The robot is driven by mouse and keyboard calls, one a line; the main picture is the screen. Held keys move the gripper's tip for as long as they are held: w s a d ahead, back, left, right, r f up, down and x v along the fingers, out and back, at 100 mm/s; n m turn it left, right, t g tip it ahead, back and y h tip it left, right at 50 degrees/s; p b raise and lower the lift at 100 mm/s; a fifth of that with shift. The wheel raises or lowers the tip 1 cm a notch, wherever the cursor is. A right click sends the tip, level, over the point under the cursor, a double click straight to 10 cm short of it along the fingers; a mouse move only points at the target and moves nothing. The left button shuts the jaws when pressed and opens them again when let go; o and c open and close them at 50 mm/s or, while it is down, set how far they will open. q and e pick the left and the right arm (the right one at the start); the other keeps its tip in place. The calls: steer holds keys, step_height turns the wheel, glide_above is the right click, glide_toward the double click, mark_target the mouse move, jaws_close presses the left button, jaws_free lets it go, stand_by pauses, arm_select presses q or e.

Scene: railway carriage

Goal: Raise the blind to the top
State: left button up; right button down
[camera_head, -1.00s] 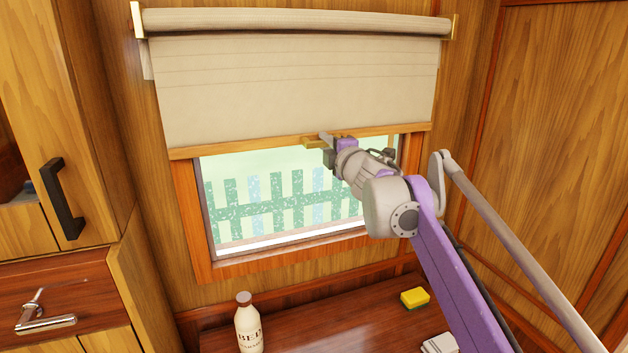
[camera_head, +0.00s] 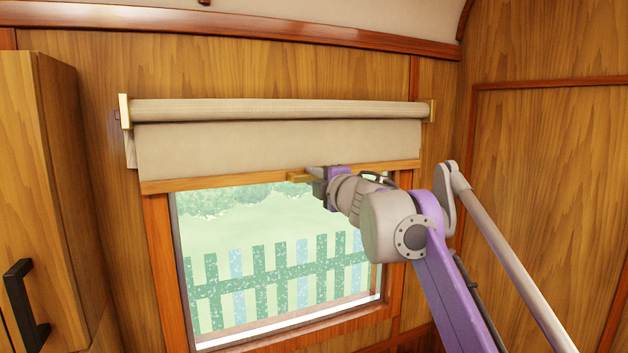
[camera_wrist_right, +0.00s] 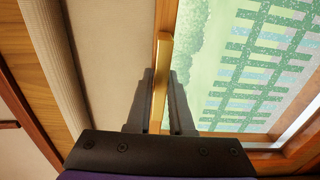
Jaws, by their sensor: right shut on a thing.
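The cream blind (camera_head: 270,150) hangs from its roller (camera_head: 280,110) and covers only the upper part of the window (camera_head: 275,250). A wooden bar (camera_head: 220,182) runs along its bottom edge. My right gripper (camera_head: 308,176) is at the middle of this bar, shut on the brass pull tab. In the right wrist view the pull tab (camera_wrist_right: 163,75) lies between the two dark fingers (camera_wrist_right: 162,105), with the blind cloth (camera_wrist_right: 112,60) to its left and the window glass to its right. My left gripper is not in view.
A wooden cabinet with a black handle (camera_head: 25,305) stands at the left. Brass brackets (camera_head: 125,112) hold the roller at both ends. A curved ceiling edge (camera_head: 270,30) runs above. The wall between roller and ceiling is bare.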

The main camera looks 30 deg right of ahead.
steer(key=c, duration=0.9)
jaws_free()
steer(key=shift+r, duration=0.35)
steer(key=shift+o, duration=0.4)
steer(key=shift+w+f, duration=0.1)
steer(key=shift+f, duration=0.05)
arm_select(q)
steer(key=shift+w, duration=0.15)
arm_select(e)
steer(key=shift+s, duration=0.4)
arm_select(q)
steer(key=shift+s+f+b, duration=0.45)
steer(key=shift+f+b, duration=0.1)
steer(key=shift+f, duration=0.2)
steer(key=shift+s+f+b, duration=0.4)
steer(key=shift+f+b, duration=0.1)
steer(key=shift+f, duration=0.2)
arm_select(e)
steer(key=s, duration=1)
steer(key=shift+a, duration=0.25)
